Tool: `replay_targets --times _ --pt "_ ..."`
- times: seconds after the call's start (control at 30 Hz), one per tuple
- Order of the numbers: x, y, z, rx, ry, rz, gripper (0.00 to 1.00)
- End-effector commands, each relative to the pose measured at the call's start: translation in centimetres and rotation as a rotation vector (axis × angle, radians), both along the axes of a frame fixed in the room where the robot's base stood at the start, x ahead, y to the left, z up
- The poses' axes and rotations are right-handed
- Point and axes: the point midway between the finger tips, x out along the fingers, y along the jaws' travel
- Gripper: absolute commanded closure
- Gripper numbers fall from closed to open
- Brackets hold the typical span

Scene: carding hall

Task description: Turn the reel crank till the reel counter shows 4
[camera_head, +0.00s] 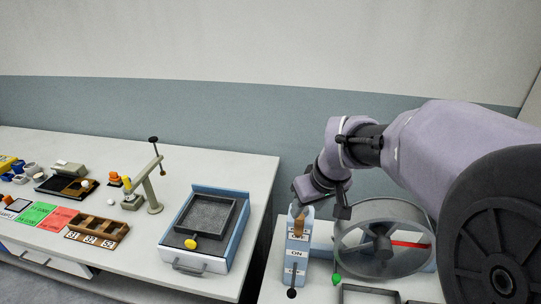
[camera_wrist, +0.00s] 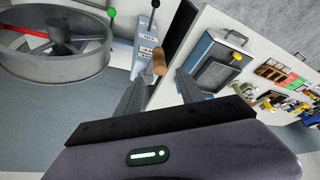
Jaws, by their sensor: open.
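The reel (camera_head: 428,236) is a wide grey drum with a hub and one red spoke, on the right-hand table. It also shows in the wrist view (camera_wrist: 60,70), at upper left. A green ball (camera_head: 337,280) is at its near left side, also in the wrist view (camera_wrist: 111,12). A blue-grey post (camera_head: 297,255) with white labels stands left of the reel, with a wooden handle (camera_wrist: 160,62) at its top. I cannot tell which part is the crank, and I can read no counter number. My gripper (camera_head: 321,202) is open and empty, its fingers (camera_wrist: 160,85) close to the wooden handle.
A black-knobbed lever (camera_head: 291,293) is on the post's near side. Dark frames (camera_head: 368,289) lie before the reel. Across a gap, the left table holds a blue tray box (camera_head: 220,262), a brown compartment tray (camera_head: 98,228) and a beige stand (camera_head: 151,192).

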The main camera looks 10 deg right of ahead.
Motion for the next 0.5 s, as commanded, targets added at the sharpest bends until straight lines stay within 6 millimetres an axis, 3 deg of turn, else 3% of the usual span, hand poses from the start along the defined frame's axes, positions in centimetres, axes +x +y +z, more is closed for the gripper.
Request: replay_targets --times 0.03,0.2,0.5 --pt "0.4 0.2 -1.8 0.0 0.004 0.002 0.55" --pt "2.1 0.6 -5.8 0.0 0.003 -0.001 0.55" --pt "3.7 1.1 -9.3 -0.001 -0.001 0.0 0.55"
